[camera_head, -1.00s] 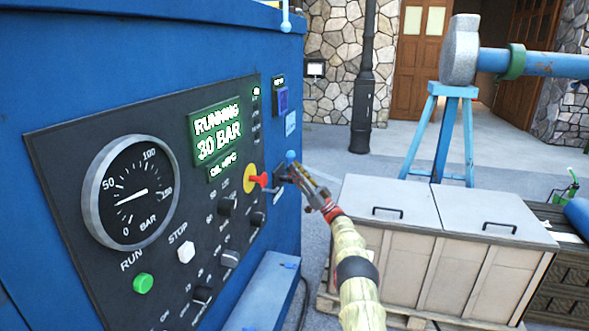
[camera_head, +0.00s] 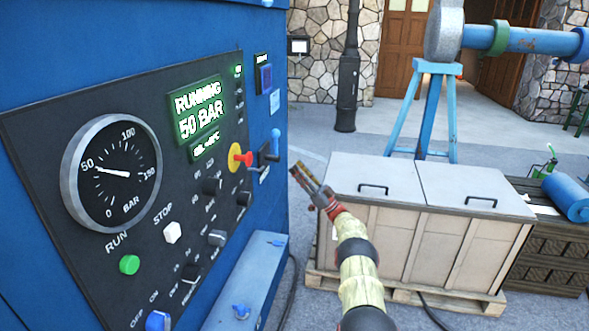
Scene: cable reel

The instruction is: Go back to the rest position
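My gripper (camera_head: 297,170) is at the end of my yellowish arm, to the right of the blue machine's dark control panel (camera_head: 60,250). It is apart from the panel and from the blue-handled lever (camera_head: 274,146). I see nothing held in it; its fingers are small and seen at an angle, so their opening is unclear. The display (camera_head: 200,113) reads RUNNING 50 BAR. The gauge needle (camera_head: 112,172) points near 50.
A pale two-lid chest (camera_head: 400,225) on a pallet stands right of my arm. Behind it is a blue trestle (camera_head: 428,110) under a pipe (camera_head: 530,40). A dark lamp post (camera_head: 347,75) stands farther back. Paved ground lies between.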

